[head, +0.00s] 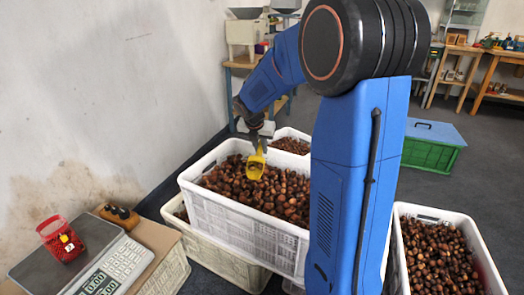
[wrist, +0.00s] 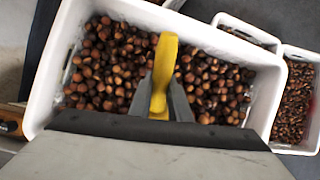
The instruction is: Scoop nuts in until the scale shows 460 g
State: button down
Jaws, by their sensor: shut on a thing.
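My gripper (head: 257,137) is shut on the yellow scoop (head: 256,166). It holds the scoop over the nuts in the white crate (head: 222,214). Brown chestnuts (head: 284,198) fill much of the crate. The scale's keypad and green display (head: 98,284) face front; I cannot read the number.
A second crate of nuts (head: 438,258) stands at the right, and another (head: 290,145) lies behind the first. A green crate with a blue lid (head: 432,147) is farther back. A wooden block with dark knobs (head: 118,215) is beside the scale. The wall is close on the left.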

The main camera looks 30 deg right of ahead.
jog(key=shift+s+a+r+t+h, duration=0.5)
jog(key=shift+a+r+t+h, duration=0.05)
jog(key=shift+r+h, duration=0.1)
jog(key=shift+s+a+r+t+h, duration=0.45)
jog(key=shift+a+r+t+h, duration=0.1)
jog(key=shift+r+h, duration=0.1)
jog(key=shift+s+a+r+t+h, duration=0.7)
jog(key=shift+s+a+t+h, duration=0.15)
jog(key=shift+a+h, duration=0.15)
jog(key=shift+d, duration=0.15)
